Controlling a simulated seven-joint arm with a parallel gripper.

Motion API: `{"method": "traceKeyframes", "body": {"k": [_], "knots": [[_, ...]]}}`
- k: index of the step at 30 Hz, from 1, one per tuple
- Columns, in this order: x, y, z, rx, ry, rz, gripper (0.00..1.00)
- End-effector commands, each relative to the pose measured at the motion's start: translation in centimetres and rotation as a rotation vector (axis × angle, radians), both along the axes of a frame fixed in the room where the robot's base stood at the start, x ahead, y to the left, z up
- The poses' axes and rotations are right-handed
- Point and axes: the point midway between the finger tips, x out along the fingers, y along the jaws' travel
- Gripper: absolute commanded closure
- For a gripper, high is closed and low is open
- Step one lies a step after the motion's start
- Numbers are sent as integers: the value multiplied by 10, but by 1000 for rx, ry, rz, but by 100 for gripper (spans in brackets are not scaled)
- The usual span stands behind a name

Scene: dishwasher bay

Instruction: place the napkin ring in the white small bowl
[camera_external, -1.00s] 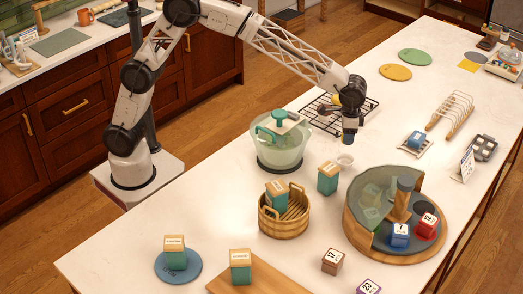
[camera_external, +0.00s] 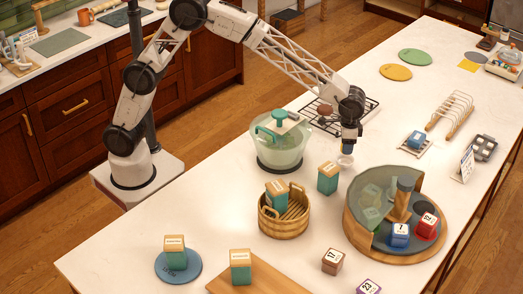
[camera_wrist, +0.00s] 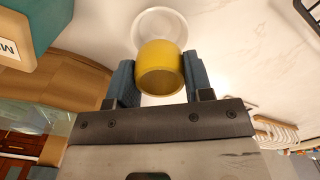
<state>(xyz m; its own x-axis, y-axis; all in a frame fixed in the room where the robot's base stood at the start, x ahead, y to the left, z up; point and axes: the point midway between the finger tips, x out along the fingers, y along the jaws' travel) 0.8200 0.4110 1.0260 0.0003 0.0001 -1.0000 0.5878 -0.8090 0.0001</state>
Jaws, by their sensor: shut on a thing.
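My gripper (camera_wrist: 160,78) is shut on a yellow napkin ring (camera_wrist: 161,62), with one blue-grey finger on each side of it. The ring shows its round opening toward the wrist camera. The white small bowl (camera_wrist: 165,20) is just beyond the ring in the wrist view, and the ring hides part of it. In the external view my gripper (camera_external: 348,147) points down right above the small bowl (camera_external: 345,162). The ring cannot be made out clearly there. I cannot tell whether the ring touches the bowl.
A teal-and-wood block (camera_external: 328,178) stands close to the bowl at its front left. A glass pot (camera_external: 278,152) with a green-knobbed lid is to the left. A round wooden turntable (camera_external: 370,238) with blocks is at the front right. The counter right of the bowl is clear.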

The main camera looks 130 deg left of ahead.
Motion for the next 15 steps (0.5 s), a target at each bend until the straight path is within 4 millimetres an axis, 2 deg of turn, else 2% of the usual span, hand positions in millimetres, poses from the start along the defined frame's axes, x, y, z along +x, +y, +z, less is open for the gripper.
{"method": "traceKeyframes", "body": {"k": [4,15], "knots": [[0,0,-11,-1,1,0,79],[0,0,-13,-1,1,0,79]]}}
